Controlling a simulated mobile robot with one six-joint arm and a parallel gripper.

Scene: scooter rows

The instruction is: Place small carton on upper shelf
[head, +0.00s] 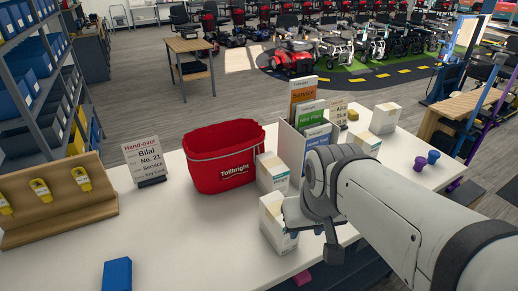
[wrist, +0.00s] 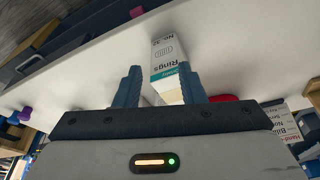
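A small white carton (head: 277,228) with a teal band stands near the front edge of the white table (head: 190,255). In the wrist view this carton (wrist: 168,55) reads "Rings" and lies ahead of and partly between the fingers. My gripper (wrist: 162,85) has its two dark fingers apart, with a narrow gap at the left finger; contact at the right finger is unclear. In the head view my gripper (head: 290,210) is at the carton's right side and hides part of it. A blue-grey rack (head: 62,72) with shelves of bins stands at the left; which shelf is meant I cannot tell.
A similar carton (head: 272,173) stands just behind, beside a red basket (head: 222,160). A brochure holder (head: 292,145), more cartons (head: 385,118) and purple cups (head: 420,164) stand to the right. A hand-over sign (head: 147,160) and blue box (head: 117,274) are left.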

